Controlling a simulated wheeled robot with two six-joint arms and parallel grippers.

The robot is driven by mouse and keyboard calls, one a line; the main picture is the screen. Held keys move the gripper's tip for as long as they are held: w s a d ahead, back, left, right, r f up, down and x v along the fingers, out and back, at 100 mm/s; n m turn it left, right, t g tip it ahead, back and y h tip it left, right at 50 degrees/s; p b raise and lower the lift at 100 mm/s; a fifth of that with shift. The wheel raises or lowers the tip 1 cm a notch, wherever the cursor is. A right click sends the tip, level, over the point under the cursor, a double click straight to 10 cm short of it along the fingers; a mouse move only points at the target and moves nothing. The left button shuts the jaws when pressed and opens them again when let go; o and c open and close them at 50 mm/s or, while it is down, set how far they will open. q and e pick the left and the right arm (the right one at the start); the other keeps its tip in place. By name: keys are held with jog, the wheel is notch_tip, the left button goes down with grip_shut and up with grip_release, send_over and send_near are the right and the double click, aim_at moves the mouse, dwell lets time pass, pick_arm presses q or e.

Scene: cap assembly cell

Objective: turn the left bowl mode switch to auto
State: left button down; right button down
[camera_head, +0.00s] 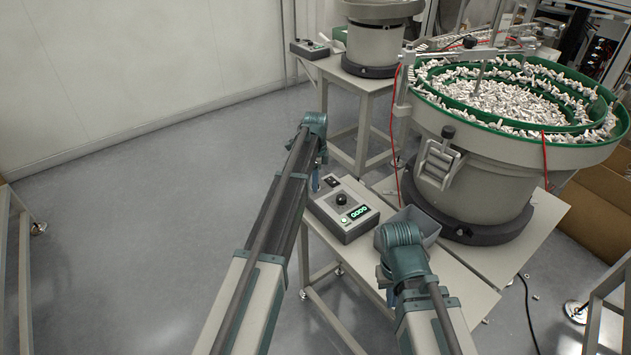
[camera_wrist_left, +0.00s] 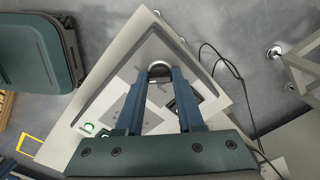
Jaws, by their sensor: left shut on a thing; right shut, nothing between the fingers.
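The grey control box (camera_head: 352,232) stands on the near table, with a black dial (camera_head: 341,199), a green-lit display (camera_head: 357,213) and a dark switch (camera_head: 332,182). My left gripper (camera_head: 316,186) points down at the box's far left edge. In the left wrist view its blue fingers (camera_wrist_left: 160,76) are shut on a round part with a pale ring, which I take as the mode switch (camera_wrist_left: 160,68). Its setting cannot be read; the fingers partly cover the panel. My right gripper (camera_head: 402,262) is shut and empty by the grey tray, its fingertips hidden.
A bowl feeder (camera_head: 480,180) full of small parts stands right of the box. A second feeder (camera_head: 375,45) with its own control box (camera_head: 310,49) stands behind. The grey tray (camera_head: 425,224) is beside the box.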

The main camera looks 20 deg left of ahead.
pick_arm(q)
jog(key=n, duration=0.8)
jog(key=shift+n, duration=0.4)
jog(key=n, duration=0.4)
jog(key=shift+n, duration=2)
jog(key=c, duration=0.5)
grip_release()
jog(key=shift+r, duration=0.1)
